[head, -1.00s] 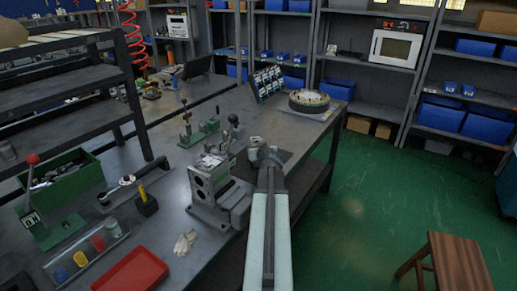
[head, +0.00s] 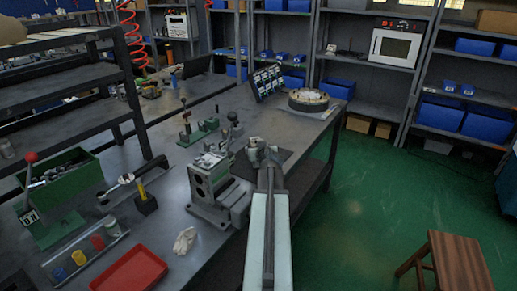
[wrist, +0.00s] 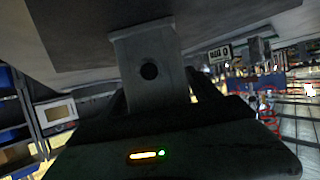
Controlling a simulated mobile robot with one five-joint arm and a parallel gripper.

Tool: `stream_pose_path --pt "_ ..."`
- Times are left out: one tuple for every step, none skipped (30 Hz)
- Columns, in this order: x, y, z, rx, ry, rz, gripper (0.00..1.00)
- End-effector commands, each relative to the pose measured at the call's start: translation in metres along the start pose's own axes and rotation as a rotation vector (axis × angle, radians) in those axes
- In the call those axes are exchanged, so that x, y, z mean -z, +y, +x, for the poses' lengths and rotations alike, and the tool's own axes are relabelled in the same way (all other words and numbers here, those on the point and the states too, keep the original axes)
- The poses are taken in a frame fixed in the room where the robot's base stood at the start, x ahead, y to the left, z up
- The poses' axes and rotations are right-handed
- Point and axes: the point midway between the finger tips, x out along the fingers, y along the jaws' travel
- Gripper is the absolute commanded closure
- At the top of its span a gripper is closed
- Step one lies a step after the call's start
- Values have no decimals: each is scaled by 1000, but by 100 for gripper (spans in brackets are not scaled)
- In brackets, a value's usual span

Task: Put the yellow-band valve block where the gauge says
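In the wrist view a grey block (wrist: 148,65) with a round dark hole stands in front of my gripper, against a grey surface. Dark finger parts of my gripper show beside it; whether they press on it is unclear. In the head view my gripper (head: 272,155) is at the bench's right edge, and a small grey block (head: 255,145) is by its tip. No yellow band shows on the block from here. A larger grey block with bores (head: 210,180) stands left of my gripper. I cannot make out a gauge reading.
On the bench are a red tray (head: 130,270), a green bin (head: 63,178), a lever press (head: 45,222) with a tag, a green fixture (head: 198,130) and a round dial-like plate (head: 308,100). A wooden stool (head: 455,260) stands on the green floor, clear right of the bench.

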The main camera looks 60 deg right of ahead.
Motion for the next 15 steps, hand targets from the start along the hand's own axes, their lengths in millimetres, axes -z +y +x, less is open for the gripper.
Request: stream_pose_path --pt "0 0 0 0 -1 0 20" --pt "0 0 0 1 -1 0 20" --pt "0 0 0 1 -1 -1 20" --pt "0 0 0 1 -1 -1 20" --pt "0 -1 0 1 -2 -1 20" --pt "0 -1 0 1 -2 -1 20" --pt "0 -1 0 2 -2 -1 20" --pt "-1 -1 0 3 -5 -2 20" --pt "-1 -1 0 3 -5 -2 20" --pt "-1 -1 -1 3 -5 -2 20" --pt "-1 -1 -2 3 -5 -2 20" --pt "-1 -1 -5 3 -4 -2 20" --pt "0 -1 -8 2 -4 -2 20" --pt "0 -1 -11 2 -4 -1 20" --pt "0 -1 -17 2 -4 -1 20"
